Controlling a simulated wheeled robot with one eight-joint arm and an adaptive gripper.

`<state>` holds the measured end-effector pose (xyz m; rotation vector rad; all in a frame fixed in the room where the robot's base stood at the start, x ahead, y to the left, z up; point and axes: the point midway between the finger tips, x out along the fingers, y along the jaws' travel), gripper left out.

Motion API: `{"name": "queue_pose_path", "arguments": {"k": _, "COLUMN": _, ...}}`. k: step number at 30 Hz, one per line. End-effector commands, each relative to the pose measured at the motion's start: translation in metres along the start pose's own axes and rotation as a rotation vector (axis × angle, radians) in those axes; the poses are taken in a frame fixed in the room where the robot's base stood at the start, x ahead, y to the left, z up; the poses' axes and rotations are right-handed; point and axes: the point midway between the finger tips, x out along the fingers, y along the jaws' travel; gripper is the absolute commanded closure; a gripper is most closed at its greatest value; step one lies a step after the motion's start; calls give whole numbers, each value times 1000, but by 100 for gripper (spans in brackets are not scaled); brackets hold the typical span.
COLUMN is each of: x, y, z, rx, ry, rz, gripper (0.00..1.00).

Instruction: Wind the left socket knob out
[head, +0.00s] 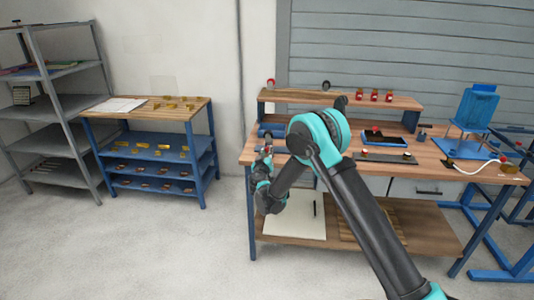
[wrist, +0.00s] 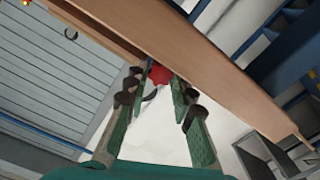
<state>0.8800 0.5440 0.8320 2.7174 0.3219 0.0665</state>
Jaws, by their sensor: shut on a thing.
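My gripper (head: 266,138) is at the left end of the workbench, below the raised shelf's left end in the head view. In the wrist view my gripper (wrist: 156,80) has its two green fingers drawn in toward a red knob (wrist: 158,74), and it is shut on it. The fingertips partly hide the knob, and its thread is not visible. A small dark ring-shaped part with red on it (head: 270,83) stands at the shelf's left end. I cannot tell from the picture whether the held knob still sits in a socket.
The raised wooden shelf (head: 290,96) runs close by my fingers; its edge crosses the wrist view (wrist: 215,70). It carries a dark round part (head: 326,85) and several red-topped pieces (head: 375,95). A blue-framed rack (head: 150,140) stands left, with clear floor between.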

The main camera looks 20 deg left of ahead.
Motion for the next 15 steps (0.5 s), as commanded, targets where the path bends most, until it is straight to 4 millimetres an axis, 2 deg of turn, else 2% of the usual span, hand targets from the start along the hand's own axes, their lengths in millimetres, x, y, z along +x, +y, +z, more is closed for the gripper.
{"name": "queue_pose_path", "arguments": {"k": 6, "x": -1, "y": -1, "z": 1, "rx": -159, "ry": -1, "rz": -1, "gripper": 100}}
{"name": "queue_pose_path", "arguments": {"k": 15, "x": -1, "y": -1, "z": 1, "rx": -292, "ry": -1, "rz": -1, "gripper": 100}}
